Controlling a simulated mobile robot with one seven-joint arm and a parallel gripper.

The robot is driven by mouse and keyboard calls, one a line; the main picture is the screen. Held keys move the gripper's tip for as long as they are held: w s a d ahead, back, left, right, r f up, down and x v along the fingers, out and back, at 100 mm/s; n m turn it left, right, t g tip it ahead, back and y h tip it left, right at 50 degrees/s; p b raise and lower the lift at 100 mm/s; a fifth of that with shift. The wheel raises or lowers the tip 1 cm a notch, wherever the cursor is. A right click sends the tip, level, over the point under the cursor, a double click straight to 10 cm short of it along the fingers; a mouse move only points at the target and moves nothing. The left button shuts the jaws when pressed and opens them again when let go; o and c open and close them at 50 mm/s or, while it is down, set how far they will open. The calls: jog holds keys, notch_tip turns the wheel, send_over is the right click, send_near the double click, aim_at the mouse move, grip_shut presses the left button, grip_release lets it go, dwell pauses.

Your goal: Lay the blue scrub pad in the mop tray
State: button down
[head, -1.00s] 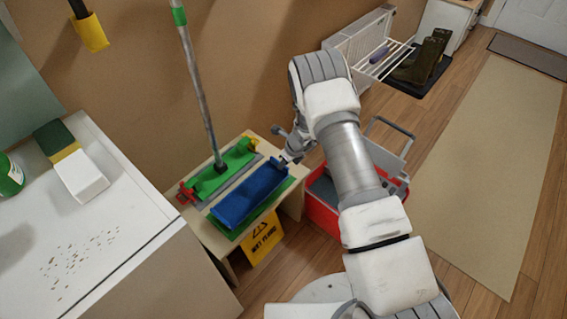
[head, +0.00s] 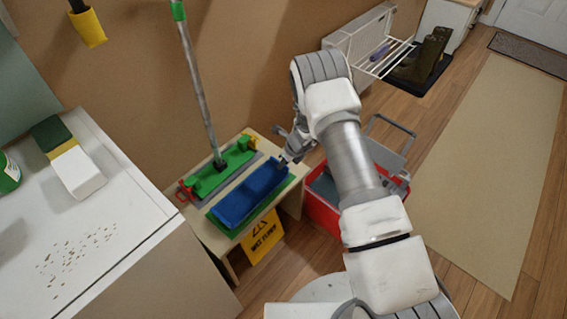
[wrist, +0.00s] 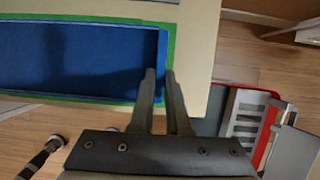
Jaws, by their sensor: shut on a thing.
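The blue scrub pad (head: 247,194) is a long blue rectangle on the low bench. It lies over a green tray-like piece (head: 235,235), whose green edge shows around it; I take this for the mop tray. In the wrist view the pad (wrist: 80,58) fills the upper left, inside the green border (wrist: 170,32). My gripper (head: 285,162) is at the pad's far right end. In the wrist view its fingers (wrist: 163,78) are close together around that end. The exact contact at the fingertips, and whether the pad rests fully flat, cannot be told.
A green mop head (head: 222,175) with a tall handle (head: 198,85) stands beside the pad. A yellow sign (head: 263,238) is at the bench's front. A red bin (head: 322,212) with a grey lid is right of the bench. A white counter (head: 105,215) is at left.

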jog(key=shift+f+b, duration=0.5)
jog(key=shift+f, duration=0.15)
dwell(0.6)
jog(key=c, duration=0.8)
grip_release()
jog(key=p+v, duration=0.5)
jog(key=v, duration=1.2)
jog(key=shift+s+d+r, duration=0.15)
jog(key=shift+r, duration=0.05)
